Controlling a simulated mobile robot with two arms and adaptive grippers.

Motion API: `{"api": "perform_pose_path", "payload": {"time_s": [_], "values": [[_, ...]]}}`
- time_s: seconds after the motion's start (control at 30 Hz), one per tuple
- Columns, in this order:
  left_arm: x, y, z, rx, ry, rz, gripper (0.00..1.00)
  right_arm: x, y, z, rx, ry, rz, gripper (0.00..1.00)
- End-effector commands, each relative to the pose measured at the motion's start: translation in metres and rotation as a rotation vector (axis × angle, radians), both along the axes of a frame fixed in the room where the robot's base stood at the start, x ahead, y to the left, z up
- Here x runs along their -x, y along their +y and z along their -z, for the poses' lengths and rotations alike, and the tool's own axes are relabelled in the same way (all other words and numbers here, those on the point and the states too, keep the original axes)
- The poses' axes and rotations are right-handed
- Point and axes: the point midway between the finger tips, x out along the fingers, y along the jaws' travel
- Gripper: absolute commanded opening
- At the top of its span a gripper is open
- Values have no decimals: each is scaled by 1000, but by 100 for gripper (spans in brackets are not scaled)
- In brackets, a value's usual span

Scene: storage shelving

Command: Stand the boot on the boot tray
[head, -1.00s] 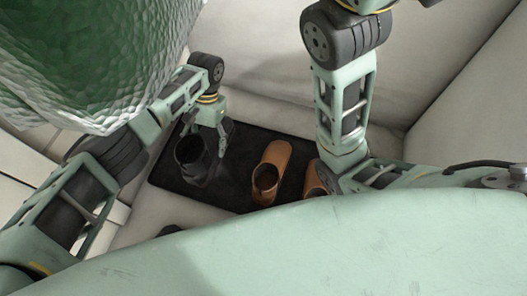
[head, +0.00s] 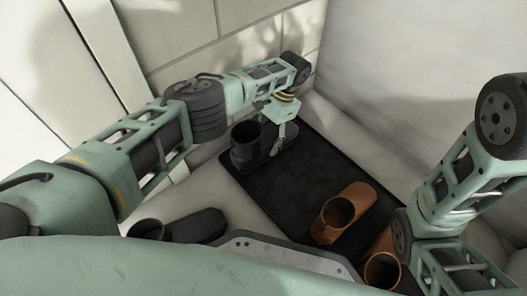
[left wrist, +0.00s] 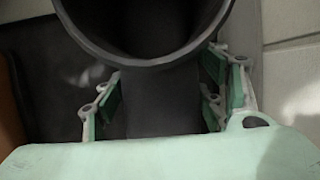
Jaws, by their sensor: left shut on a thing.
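A black boot (head: 243,156) stands upright at the upper left end of the black boot tray (head: 285,192). My left gripper (head: 284,138) is shut on the boot from above its foot part. In the left wrist view the boot (left wrist: 160,92) has its round opening at the top, with the fingers of my left gripper (left wrist: 160,102) on both sides of it. Whether its sole fully touches the tray is hard to tell. Another black boot (head: 196,226) is off the tray at the lower left, partly hidden by my body. My right gripper is out of view.
A brown boot (head: 345,208) stands on the tray's right part. A second brown boot (head: 383,268) is near it, partly hidden by my right arm. Pale walls (head: 385,60) close in behind the tray. The tray's middle is bare.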

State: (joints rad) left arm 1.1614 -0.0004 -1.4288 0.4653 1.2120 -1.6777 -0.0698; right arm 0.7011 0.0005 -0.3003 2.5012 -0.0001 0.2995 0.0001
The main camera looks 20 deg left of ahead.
Motion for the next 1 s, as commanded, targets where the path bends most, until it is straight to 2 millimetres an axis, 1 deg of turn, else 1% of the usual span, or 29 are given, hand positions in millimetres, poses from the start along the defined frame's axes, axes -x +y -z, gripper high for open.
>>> {"api": "perform_pose_path", "payload": {"time_s": [0.03,0.17,0.23,0.4,0.5,0.8,0.93,0.97,1.0], "values": [[-2,2,2,0,-2,0,26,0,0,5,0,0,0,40],[-3,4,4,0,-2,0,26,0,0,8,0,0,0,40],[-3,4,10,-1,-2,-1,26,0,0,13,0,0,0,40],[-3,4,32,-2,-1,0,26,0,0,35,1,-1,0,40],[-3,4,42,-1,-2,0,26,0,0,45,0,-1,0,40],[-3,4,41,1,-2,0,26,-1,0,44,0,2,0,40],[-3,3,44,1,-2,-1,26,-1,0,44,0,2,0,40],[-3,3,44,1,-2,0,68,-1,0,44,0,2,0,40],[-3,3,44,1,-2,0,71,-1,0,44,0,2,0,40]]}}
